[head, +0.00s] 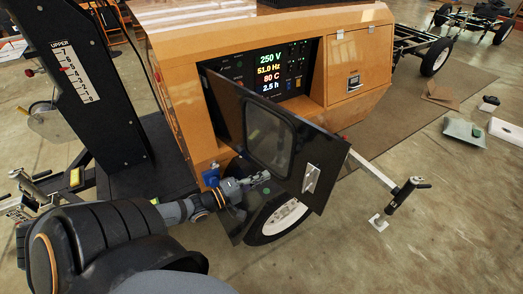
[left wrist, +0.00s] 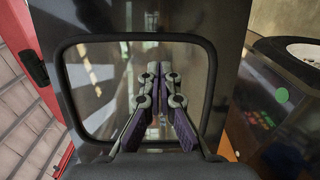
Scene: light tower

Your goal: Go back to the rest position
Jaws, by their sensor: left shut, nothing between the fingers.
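My left gripper (head: 262,178) reaches in from the lower left in the head view and is in front of the open black door (head: 325,165). The left wrist view shows its fingers (left wrist: 157,110) closed together with nothing between them, in front of the door's window (left wrist: 95,85). I cannot tell whether the fingertips touch the door. The door stands swung out from the orange light tower cabinet (head: 175,75), and its silver latch (head: 311,178) shows. The control panel (head: 270,75) behind it is lit, reading 250 V, 51.0 Hz, 80 C and 2.5 h. My right gripper is not in view.
A wheel (head: 283,217) is below the door. A stabiliser leg (head: 400,195) stands to the right, and a black mast (head: 80,80) with a scale rises at left. Boxes and packets (head: 465,131) lie on the floor at right. The floor at lower right is clear.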

